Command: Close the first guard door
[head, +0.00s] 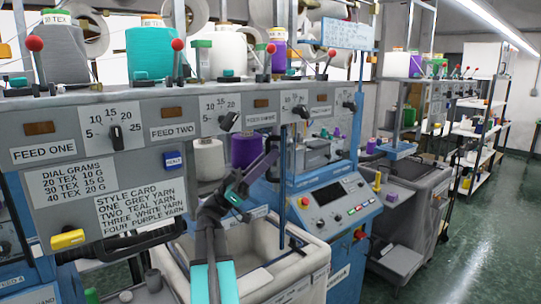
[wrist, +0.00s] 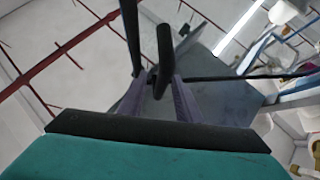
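My gripper (head: 267,155) is raised in front of the first machine, at the centre of the head view. In the wrist view the gripper (wrist: 148,45) points upward. A dark bar (wrist: 245,76) runs right from beside the fingers; I cannot tell whether it touches them. A thin blue upright (head: 283,205) stands right of the gripper in the head view. It may be an edge of the first guard door, but I cannot make out a door panel or its position.
A feed panel (head: 95,185) with dials and a style card stands at left, yarn cones (head: 151,50) above it. A black curved handle (head: 125,243) sits below. A pale bin (head: 275,268) is beneath my arm. A blue control console (head: 335,200) stands right; green floor (head: 470,255) is clear beyond.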

